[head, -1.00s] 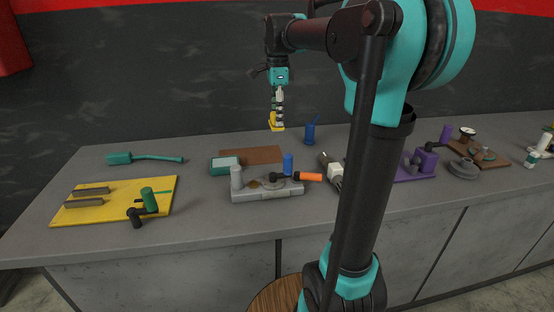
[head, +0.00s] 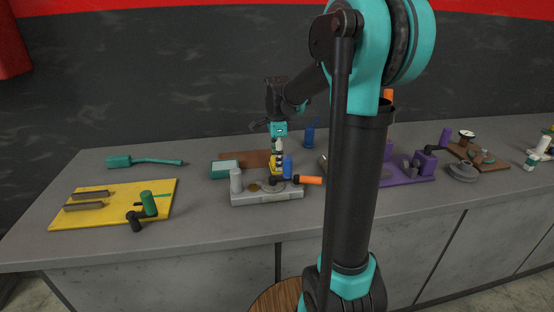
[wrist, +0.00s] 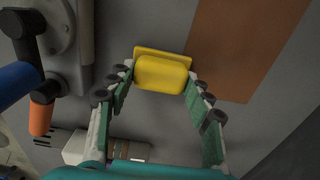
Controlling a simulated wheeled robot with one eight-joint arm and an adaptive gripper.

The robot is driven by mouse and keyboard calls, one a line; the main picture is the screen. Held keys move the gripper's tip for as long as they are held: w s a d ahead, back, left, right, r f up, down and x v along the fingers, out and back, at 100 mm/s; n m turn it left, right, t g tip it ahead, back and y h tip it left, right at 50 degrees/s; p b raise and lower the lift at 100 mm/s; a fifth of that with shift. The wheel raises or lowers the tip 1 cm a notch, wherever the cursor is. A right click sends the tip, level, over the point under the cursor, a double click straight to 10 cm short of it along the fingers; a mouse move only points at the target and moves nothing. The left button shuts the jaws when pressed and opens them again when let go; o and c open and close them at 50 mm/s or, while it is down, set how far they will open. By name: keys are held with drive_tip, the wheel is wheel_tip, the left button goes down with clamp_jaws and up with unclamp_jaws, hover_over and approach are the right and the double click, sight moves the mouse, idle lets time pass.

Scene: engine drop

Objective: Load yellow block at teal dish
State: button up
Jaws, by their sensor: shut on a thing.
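The yellow block (wrist: 162,72) is between the fingertips of my gripper (wrist: 160,82) in the wrist view, and the fingers are shut on it. In the head view my gripper (head: 278,156) points down above the bench, behind the grey fixture, and its lower end is partly hidden by the blue post. The teal dish (head: 224,169) sits on the bench to the left of my gripper in the head view. I cannot tell whether the block touches the bench. The teal dish is not visible in the wrist view.
A brown mat (head: 246,158) lies behind and left of my gripper. The grey fixture (head: 268,196) with a blue post and orange handle is close in front. A blue object (head: 309,137) stands behind right. A yellow board (head: 115,205) lies left.

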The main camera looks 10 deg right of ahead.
drive_tip(key=shift+f, duration=0.1)
drive_tip(key=o, duration=0.8)
drive_tip(key=shift+c, duration=0.2)
drive_tip(key=o, duration=0.5)
drive_tip(key=shift+c, duration=0.2)
